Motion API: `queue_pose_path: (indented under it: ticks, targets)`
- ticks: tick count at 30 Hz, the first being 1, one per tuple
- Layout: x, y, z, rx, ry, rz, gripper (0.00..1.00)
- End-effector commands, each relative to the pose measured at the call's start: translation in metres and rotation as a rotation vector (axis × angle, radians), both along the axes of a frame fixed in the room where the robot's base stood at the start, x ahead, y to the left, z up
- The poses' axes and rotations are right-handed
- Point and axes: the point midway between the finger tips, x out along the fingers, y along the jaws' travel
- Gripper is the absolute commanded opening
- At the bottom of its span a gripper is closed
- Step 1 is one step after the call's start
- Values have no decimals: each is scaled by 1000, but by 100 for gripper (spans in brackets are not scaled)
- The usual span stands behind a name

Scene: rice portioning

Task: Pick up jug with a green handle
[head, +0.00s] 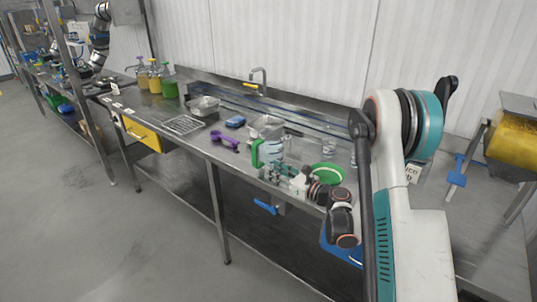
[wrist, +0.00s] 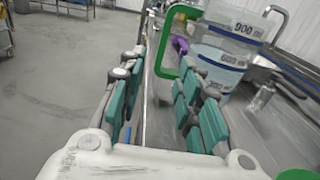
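The clear jug with a green handle (head: 272,150) stands upright on the steel counter, near its front edge. In the wrist view the jug (wrist: 228,48) is at the upper right, with measuring marks, and its green handle (wrist: 168,42) is on its left side. My gripper (wrist: 163,58) is open, with teal-padded fingers spread to either side. The handle shows beyond and between the fingertips, and the right finger covers part of the jug. I cannot tell whether that finger touches it. In the head view my gripper (head: 280,171) is low beside the jug, at the counter edge.
A green bowl (head: 327,173) is right of the jug. A purple scoop (head: 224,139), a blue item (head: 235,122) and a metal tray (head: 204,105) lie to the left. A clear glass (wrist: 262,97) is close on the right.

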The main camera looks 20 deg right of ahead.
Motion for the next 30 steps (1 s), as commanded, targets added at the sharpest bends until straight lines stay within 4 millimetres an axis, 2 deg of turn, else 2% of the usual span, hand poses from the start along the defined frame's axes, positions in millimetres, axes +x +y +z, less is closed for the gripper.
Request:
queue_pose_path:
  ticks: [3,7,14,24,30]
  targets:
    - [20,14,-2,1,0,2,32]
    - [37,23,-1,2,0,1,32]
    - [50,31,-1,3,1,-1,32]
    - [86,54,-5,3,1,0,32]
    - [91,56,-3,3,1,-2,32]
